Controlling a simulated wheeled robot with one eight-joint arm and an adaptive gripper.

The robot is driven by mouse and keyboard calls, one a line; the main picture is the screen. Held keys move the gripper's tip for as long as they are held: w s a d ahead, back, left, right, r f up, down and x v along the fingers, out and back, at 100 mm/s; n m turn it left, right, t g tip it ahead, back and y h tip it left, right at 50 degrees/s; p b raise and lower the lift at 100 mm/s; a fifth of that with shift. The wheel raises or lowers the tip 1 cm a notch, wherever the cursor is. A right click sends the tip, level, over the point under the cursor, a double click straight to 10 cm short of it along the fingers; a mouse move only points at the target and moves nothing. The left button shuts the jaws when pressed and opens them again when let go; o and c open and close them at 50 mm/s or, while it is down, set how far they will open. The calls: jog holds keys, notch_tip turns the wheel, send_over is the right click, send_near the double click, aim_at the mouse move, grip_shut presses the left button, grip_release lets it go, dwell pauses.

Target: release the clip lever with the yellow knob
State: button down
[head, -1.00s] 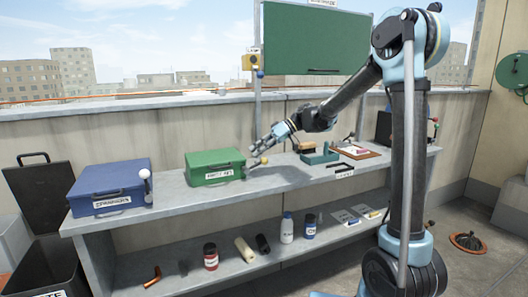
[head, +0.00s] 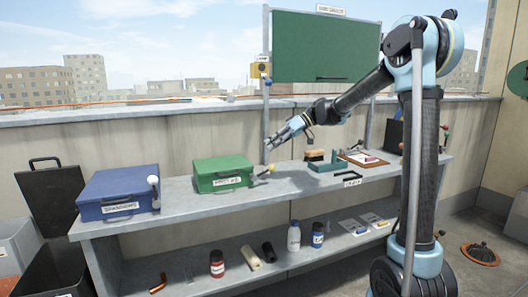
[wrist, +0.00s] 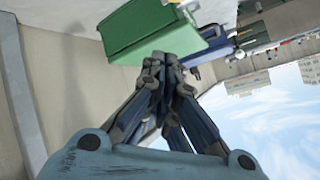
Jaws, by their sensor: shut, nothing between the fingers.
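The green box (head: 223,174) stands on the bench with its lid down. At its right front corner a short clip lever leans out to the right, tipped with a yellow knob (head: 271,168). My gripper (head: 270,146) is shut and empty, above the knob and apart from it. In the wrist view my gripper (wrist: 168,58) has its fingers together, with the green box (wrist: 140,28) just beyond the tips. I cannot make out the yellow knob in that view.
A blue box (head: 118,192) with an upright white-knobbed lever (head: 154,182) stands to the left. A green cabinet (head: 322,48) hangs above. Bottles stand on the lower shelf. The bench between the green box and tool is clear.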

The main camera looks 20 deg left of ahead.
jog(key=shift+v, duration=1.7)
jog(key=shift+d+f, duration=0.1)
jog(key=shift+f, duration=0.1)
